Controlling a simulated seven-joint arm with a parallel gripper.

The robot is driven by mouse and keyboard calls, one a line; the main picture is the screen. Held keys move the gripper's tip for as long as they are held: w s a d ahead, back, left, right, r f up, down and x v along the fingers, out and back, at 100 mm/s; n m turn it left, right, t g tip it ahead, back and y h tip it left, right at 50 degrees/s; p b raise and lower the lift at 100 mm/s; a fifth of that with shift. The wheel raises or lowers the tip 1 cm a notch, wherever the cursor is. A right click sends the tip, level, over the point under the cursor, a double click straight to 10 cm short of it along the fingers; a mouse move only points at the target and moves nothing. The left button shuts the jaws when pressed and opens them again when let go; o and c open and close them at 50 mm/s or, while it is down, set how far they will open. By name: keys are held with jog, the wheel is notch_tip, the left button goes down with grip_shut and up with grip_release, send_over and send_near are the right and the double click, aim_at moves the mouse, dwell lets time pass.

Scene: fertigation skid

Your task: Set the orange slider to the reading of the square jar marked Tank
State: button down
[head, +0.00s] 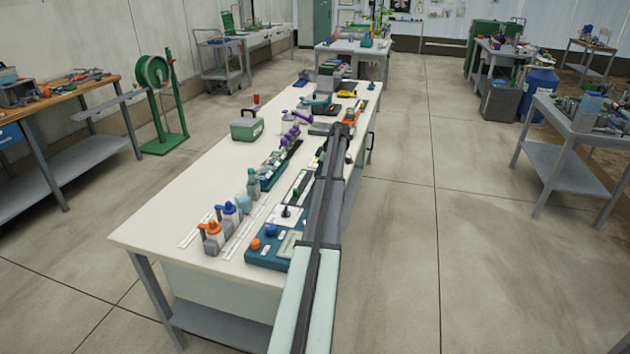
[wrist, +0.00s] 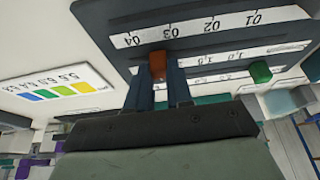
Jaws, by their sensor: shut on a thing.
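The orange slider (wrist: 158,63) is a small block on a dark panel (wrist: 95,18) in the wrist view. My gripper (wrist: 160,74) is shut on it, one finger on each side. The white scale (wrist: 211,26) above it appears upside down, with marks 10 to 40. The slider stands between the 30 and 40 marks; the exact reading cannot be told. In the head view my arm covers the gripper and slider. I cannot make out which container is the square jar marked Tank; no such label is legible.
A green slider (wrist: 261,72) sits to the right on a second scale. A white card with coloured patches (wrist: 58,88) lies left. In the head view, orange-topped (head: 211,238) and blue-topped bottles (head: 228,212) stand on the white bench (head: 165,222). The bench's near left is clear.

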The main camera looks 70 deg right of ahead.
jog(key=shift+d, duration=1.45)
jog(key=c, duration=1)
grip_release()
jog(key=shift+r, duration=0.1)
jog(key=v, duration=1.3)
jog(key=shift+s+r, duration=0.15)
jog(key=shift+r, duration=0.2)
